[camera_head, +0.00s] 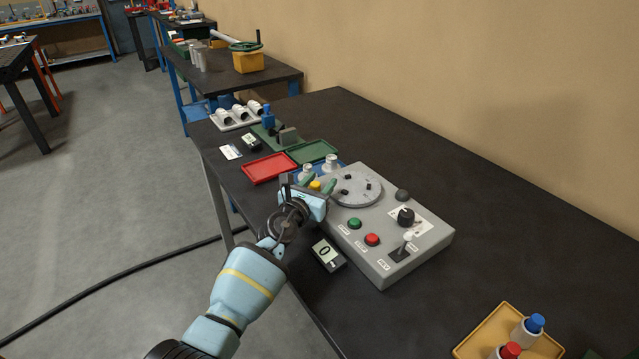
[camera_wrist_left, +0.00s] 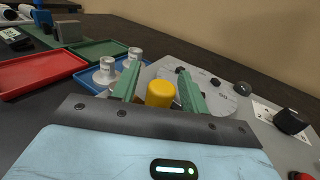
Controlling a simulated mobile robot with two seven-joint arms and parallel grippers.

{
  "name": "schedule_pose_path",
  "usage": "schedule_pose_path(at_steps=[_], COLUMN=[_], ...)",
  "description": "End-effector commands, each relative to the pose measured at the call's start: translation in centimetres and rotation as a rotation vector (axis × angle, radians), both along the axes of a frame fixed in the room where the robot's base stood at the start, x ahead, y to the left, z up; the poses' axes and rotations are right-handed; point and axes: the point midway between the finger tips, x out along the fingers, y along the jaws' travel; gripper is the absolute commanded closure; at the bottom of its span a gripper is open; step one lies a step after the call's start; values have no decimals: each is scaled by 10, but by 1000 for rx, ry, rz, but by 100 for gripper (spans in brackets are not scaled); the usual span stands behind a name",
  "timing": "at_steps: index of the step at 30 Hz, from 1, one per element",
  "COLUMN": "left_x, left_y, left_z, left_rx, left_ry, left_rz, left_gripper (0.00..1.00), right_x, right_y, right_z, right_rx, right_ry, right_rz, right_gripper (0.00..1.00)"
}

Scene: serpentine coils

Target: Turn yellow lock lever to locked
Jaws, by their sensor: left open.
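The yellow lock lever (camera_head: 315,185) shows as a small yellow rounded end at the left part of the grey control box (camera_head: 430,243). In the left wrist view this yellow end (camera_wrist_left: 160,94) stands between the two green fingers. My left gripper (camera_head: 318,183) is open, with one finger on each side of the yellow end and a visible gap to each in the wrist view. The lower part of the lever and its mount are hidden behind the gripper body. My right gripper is not in view.
The box carries a round grey disc (camera_head: 357,187), green (camera_head: 355,223) and red (camera_head: 372,239) buttons, a black knob (camera_head: 405,216) and a switch (camera_head: 400,252). A blue tray with metal parts (camera_head: 332,162), a red tray (camera_head: 270,168) and a green tray (camera_head: 312,151) lie close by.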

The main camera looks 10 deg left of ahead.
Motion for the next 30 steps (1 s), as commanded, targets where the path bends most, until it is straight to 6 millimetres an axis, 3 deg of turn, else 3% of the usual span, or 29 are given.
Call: schedule_pose_path(at_steps=[5, 18, 30], left_x=[-10, -62, -75], left_y=[3, 17, 20], left_z=[3, 5, 0], left_rx=[0, 0, 0], left_ry=[-2, -4, 1], left_rz=[1, 0, -1], left_gripper=[56, 56, 56], right_x=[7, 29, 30], right_y=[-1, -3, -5], right_z=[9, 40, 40], right_rx=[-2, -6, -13], right_ry=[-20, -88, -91], right_rz=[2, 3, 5], right_gripper=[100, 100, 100])
